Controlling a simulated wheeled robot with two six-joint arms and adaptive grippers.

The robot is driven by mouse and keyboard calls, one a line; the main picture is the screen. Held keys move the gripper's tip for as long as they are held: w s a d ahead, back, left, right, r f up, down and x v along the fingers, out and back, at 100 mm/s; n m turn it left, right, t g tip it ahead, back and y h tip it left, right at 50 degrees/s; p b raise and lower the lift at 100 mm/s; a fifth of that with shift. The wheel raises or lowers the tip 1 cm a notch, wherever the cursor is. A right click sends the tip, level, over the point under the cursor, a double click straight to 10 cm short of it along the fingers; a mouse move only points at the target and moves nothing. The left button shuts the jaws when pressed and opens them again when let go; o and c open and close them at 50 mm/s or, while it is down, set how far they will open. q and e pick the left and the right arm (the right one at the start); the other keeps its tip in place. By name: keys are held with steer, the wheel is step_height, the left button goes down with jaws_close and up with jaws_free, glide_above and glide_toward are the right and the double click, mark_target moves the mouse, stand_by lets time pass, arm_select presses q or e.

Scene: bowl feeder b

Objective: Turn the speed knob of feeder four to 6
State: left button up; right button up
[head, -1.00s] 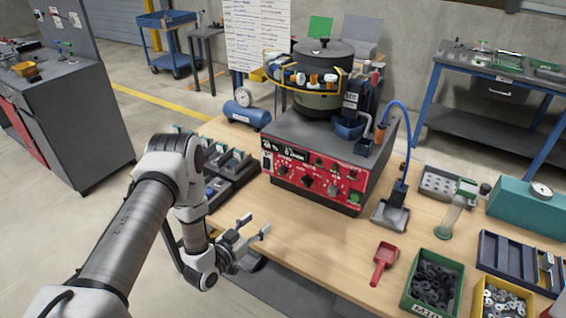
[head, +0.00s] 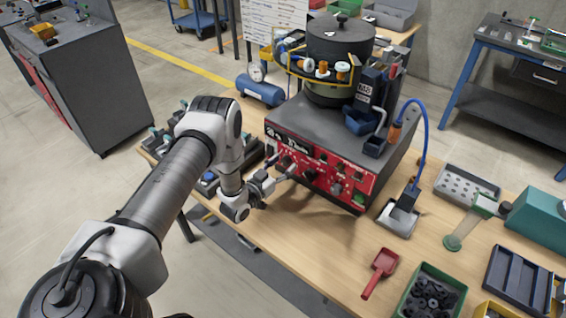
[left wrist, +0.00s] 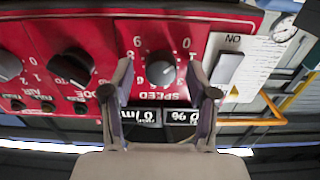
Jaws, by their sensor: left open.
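The feeder's red control panel (head: 320,172) faces me under the grey bowl (head: 340,48). In the left wrist view, which shows the panel upside down, the grey speed knob (left wrist: 161,72) has numbers around it and a SPEED label beside it. I cannot make out its exact setting. My left gripper (head: 281,178) is open in front of the left part of the panel. In the left wrist view its two fingers stand on either side of the speed knob, with no clear contact. My right gripper is not in view.
Other dark knobs (left wrist: 72,67) sit beside the speed knob, and a rocker switch (left wrist: 228,68) is on its other side. A blue air tank (head: 260,89) stands left of the feeder. A red scoop (head: 381,272) lies on the wooden table (head: 300,250), whose front middle is clear.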

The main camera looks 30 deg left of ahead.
arm_select(q)
steer(key=shift+w, duration=0.15)
steer(key=shift+s+a+r, duration=0.1)
steer(key=shift+s+r, duration=0.05)
steer(key=shift+s, duration=0.1)
steer(key=shift+c, duration=0.3)
jaws_close()
